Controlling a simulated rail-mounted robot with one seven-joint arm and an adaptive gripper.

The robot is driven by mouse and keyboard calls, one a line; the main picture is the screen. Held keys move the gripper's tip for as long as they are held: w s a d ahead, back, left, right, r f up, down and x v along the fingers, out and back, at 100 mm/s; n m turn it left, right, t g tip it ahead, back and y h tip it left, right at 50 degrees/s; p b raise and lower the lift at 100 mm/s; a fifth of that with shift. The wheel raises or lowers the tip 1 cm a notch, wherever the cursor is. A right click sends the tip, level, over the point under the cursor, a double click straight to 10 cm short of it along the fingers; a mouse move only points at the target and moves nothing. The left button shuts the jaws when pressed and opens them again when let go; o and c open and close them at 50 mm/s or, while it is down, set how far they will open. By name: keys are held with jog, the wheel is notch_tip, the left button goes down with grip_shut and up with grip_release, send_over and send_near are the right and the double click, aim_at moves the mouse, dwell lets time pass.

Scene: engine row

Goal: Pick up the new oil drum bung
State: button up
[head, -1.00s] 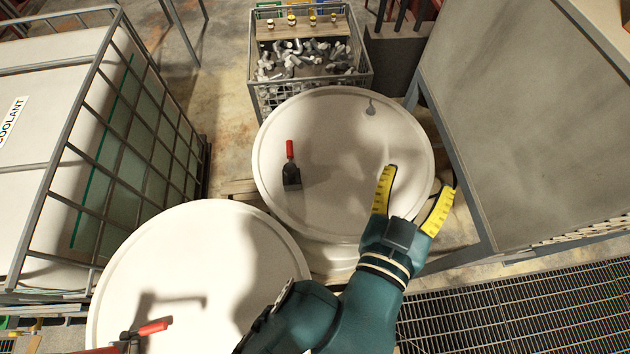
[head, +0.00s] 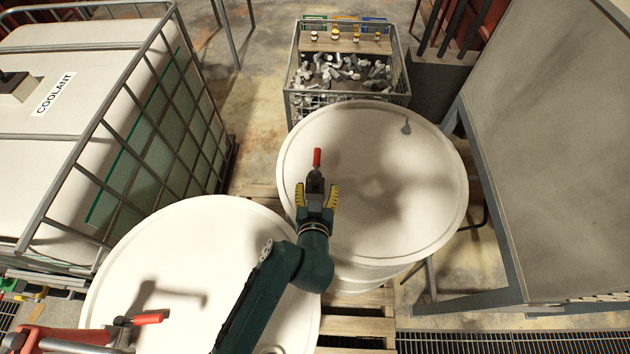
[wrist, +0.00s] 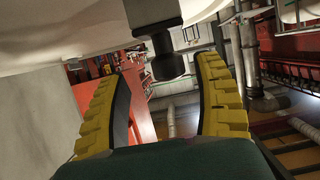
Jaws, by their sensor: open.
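A black fitting with a red handle (head: 317,158), the likely bung, stands on the far white drum's lid (head: 400,215), near its left side. Its black body (wrist: 167,60) shows in the wrist view, with a wider dark end. My gripper (head: 316,190) is open, its two yellow-padded fingers on either side of the black body. In the wrist view there is a visible gap between each finger and the body. In the head view the fingers partly hide the fitting's lower part.
A near white drum (head: 200,250) stands below my arm. A caged coolant tank (head: 60,120) is at left. A wire crate (head: 345,98) of metal parts stands behind. A grey panel (head: 560,150) is at right.

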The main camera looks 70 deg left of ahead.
aim_at(314, 185)
jog(key=x, duration=0.3)
jog(key=p+x, duration=0.1)
jog(key=shift+s+a+f, duration=0.15)
jog(key=shift+s+a, duration=0.1)
jog(key=shift+s, duration=0.1)
jog(key=shift+w+a+f, duration=0.2)
jog(key=shift+a+f, duration=0.05)
jog(key=shift+a, duration=0.1)
jog(key=shift+c, duration=0.4)
grip_shut()
